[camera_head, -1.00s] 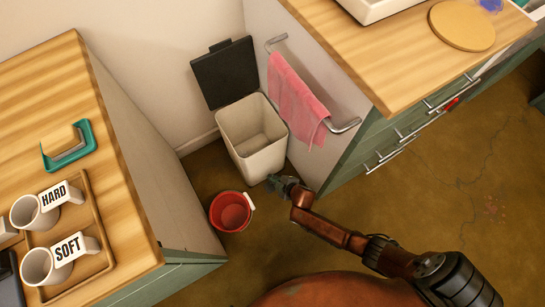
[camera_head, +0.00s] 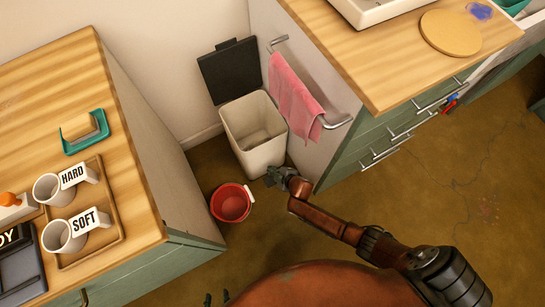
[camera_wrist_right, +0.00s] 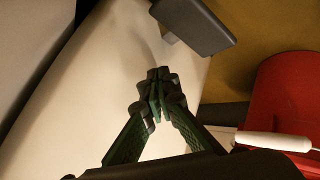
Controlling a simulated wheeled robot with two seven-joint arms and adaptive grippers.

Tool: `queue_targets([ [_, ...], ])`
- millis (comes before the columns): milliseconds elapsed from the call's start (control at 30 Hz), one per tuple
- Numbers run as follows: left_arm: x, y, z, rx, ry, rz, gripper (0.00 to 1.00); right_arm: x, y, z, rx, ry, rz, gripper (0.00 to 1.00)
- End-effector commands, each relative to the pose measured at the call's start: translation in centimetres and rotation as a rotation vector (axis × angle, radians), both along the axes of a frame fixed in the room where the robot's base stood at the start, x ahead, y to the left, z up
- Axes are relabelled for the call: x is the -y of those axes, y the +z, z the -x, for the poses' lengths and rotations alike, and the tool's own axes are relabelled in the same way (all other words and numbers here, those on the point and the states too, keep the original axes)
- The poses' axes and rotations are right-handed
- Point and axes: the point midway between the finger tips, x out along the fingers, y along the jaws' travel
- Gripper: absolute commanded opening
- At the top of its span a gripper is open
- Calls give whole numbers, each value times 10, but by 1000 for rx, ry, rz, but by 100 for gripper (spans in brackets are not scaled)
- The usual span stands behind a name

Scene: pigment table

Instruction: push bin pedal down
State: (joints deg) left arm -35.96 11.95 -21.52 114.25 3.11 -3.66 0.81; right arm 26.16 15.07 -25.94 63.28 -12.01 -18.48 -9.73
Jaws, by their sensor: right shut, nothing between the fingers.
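The white bin (camera_head: 262,158) stands on the floor by the right cabinet, with its black lid (camera_head: 230,71) raised. In the right wrist view, a dark grey block (camera_wrist_right: 194,24) that looks like the pedal juts from the bin's pale wall (camera_wrist_right: 85,95). My right gripper (camera_head: 271,176) is low at the bin's front base; in the wrist view its fingertips (camera_wrist_right: 158,82) are together and empty, apart from the block in the picture. Contact cannot be told. The pedal is hidden in the head view. My left gripper (camera_head: 217,298) shows only two separated dark tips at the bottom edge.
A red bucket (camera_head: 230,203) with a white handle grip stands just left of my right gripper. A pink towel (camera_head: 293,98) hangs from a rail on the right cabinet. The left counter (camera_head: 135,200) carries mugs and a tray. Open floor lies to the right.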

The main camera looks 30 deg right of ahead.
Motion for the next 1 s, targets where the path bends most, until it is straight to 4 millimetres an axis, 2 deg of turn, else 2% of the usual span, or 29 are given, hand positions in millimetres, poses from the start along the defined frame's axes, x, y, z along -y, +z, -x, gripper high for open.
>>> queue_targets([
  [33, 0, 9, -3, 11, 0, 0, 40, 0, 11, -2, 5, 0, 1, 0],
  [300, 0, 31, -10, 35, 0, 0, 40, 0, 30, -2, 4, 1, 1, 0],
  [1000, 0, 29, -9, 34, 0, 0, 40, 0, 27, -1, 0, 0, 0, 0],
])
